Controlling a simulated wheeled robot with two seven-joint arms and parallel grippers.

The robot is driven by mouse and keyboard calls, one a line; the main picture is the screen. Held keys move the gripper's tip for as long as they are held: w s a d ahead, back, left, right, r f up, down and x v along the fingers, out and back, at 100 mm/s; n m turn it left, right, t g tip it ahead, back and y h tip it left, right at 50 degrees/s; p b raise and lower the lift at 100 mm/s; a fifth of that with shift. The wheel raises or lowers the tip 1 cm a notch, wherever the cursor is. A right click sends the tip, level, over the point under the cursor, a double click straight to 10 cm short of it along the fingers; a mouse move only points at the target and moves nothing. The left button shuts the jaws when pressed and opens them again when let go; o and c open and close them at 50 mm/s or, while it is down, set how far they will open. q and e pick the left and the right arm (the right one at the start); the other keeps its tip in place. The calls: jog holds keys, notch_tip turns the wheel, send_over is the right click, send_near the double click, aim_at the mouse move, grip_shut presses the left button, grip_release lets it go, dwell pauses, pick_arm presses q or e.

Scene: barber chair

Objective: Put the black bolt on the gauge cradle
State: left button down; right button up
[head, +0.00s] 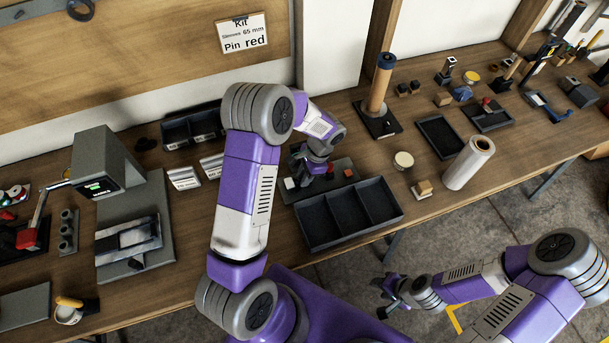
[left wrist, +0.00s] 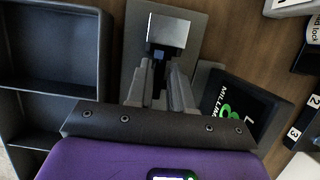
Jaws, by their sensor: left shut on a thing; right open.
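My left gripper (head: 308,165) is low over a dark plate (head: 322,186) with small white, red and orange pieces. In the left wrist view, my left gripper (left wrist: 157,88) is shut on a small dark, bluish thing (left wrist: 158,72), mostly hidden by the fingers. I cannot tell whether this is the black bolt. A silvery block (left wrist: 168,30) stands just beyond the fingertips on a grey plate (left wrist: 135,45). I cannot pick out the gauge cradle with certainty. My right gripper (head: 388,298) is open and empty, off the bench's front edge.
A three-part black tray (head: 349,224) lies in front of the plate. A grey instrument (head: 103,160) with a lit display stands at left. A black box marked MILLING (left wrist: 240,105) is beside the gripper. A tan cylinder (head: 380,88) stands behind right.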

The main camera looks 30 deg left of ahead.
pick_arm(q)
jog(key=c, duration=1)
grip_release()
jog(key=shift+f, duration=0.15)
jog(key=shift+r, duration=0.2)
jog(key=p+v, duration=0.2)
jog(key=v, duration=1)
